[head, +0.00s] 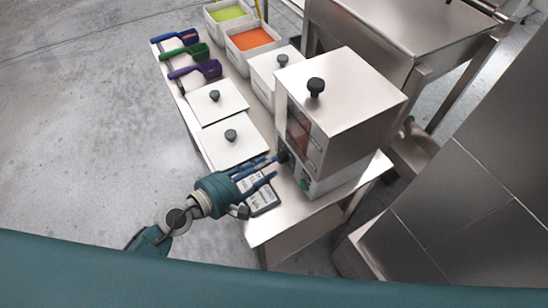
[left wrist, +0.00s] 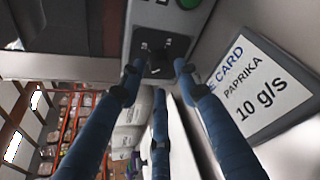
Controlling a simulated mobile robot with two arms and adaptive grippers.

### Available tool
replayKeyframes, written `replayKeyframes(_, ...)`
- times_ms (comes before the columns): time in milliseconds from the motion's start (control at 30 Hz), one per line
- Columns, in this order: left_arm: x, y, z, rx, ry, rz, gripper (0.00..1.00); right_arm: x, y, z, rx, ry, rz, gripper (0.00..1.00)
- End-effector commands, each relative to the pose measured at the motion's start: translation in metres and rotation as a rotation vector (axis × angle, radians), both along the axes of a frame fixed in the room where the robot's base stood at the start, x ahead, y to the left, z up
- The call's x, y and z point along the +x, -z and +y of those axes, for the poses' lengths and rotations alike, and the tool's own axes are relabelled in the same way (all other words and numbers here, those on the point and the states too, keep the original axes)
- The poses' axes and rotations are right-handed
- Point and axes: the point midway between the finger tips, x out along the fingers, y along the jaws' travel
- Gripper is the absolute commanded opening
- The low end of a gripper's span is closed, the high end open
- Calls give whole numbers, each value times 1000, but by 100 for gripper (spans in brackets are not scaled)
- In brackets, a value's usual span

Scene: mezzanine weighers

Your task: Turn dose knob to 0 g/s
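The dose knob (head: 283,157) is a small black knob on the front of the steel doser (head: 345,100). In the left wrist view the dark knob (left wrist: 158,62) sits on a dark dial plate with small light marks too small to read. My left gripper (head: 274,168) has blue fingers that point at the knob. In the left wrist view the fingertips (left wrist: 159,66) stand apart on either side of the knob, with small gaps seeming to show. My right gripper is out of view.
A green button (left wrist: 190,3) is close beside the knob. White lidded bins (head: 235,150) stand left of the doser. Coloured scoops (head: 195,70) and open tubs of green (head: 229,13) and orange (head: 251,38) contents are farther back. Floor is clear at left.

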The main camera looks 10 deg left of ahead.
Motion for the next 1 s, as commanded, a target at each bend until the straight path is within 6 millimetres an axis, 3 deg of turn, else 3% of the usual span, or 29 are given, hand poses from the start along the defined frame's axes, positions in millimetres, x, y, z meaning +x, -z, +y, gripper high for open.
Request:
replayKeyframes(200, 21, 7, -18, -1, -1, 1, 33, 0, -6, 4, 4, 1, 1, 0)
replayKeyframes(567, 25, 10, -23, -1, -1, 1, 33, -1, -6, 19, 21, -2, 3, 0)
replayKeyframes(600, 25, 10, -23, -1, -1, 1, 31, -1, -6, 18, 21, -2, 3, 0)
replayKeyframes(767, 25, 10, -23, -2, 1, 2, 1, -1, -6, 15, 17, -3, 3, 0)
replayKeyframes(1000, 25, 10, -23, -7, 2, 11, 1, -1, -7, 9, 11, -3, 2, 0)
